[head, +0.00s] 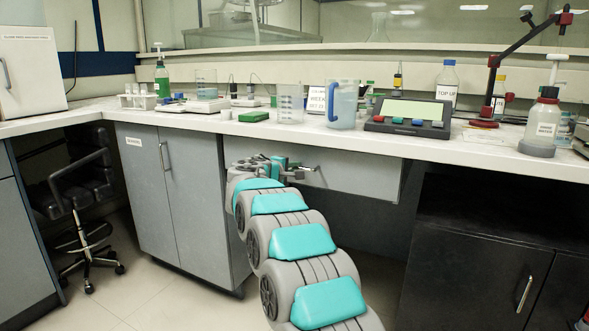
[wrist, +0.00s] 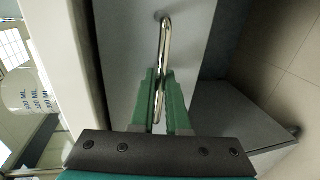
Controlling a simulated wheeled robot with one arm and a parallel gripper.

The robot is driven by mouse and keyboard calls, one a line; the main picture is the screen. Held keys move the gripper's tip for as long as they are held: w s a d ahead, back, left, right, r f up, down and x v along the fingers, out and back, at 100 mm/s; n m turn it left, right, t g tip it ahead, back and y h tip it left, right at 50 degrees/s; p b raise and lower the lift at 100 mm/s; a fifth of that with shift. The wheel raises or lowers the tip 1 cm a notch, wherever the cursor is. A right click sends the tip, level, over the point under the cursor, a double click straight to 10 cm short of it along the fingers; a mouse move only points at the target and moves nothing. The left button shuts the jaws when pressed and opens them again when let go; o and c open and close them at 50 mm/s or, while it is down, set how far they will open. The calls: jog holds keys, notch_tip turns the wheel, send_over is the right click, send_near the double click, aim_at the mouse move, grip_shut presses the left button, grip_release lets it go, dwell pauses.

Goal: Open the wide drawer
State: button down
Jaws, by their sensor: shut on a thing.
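My gripper is shut on the handle near one end of the bar. In the head view my gripper (head: 305,171) is at the drawer front, and my arm hides the drawer's left part.
A grey cupboard (head: 175,200) stands left of the drawer, and a black cabinet (head: 465,255) stands at the right. The bench top holds a blue-handled jug (head: 343,105), a scale-like device (head: 408,115) and bottles. A black chair (head: 80,190) is at the left. Floor is clear before the grey cupboard.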

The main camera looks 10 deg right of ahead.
jog(key=shift+s, duration=0.1)
dwell(0.8)
jog(key=f+b+v, duration=0.3)
jog(key=v, duration=1.2)
jog(key=s+f+b+v, duration=0.1)
jog(key=f+b+v, duration=0.2)
jog(key=v, duration=1.2)
jog(key=shift+s+a+f+b, duration=0.25)
jog(key=shift+a+b, duration=0.3)
jog(key=shift+b, duration=0.2)
jog(key=c, duration=1.2)
grip_release()
jog(key=shift+r, duration=0.1)
jog(key=shift+s+a, duration=0.1)
jog(key=v, duration=0.7)
jog(key=shift+s+a, duration=0.2)
jog(key=shift+s, duration=0.05)
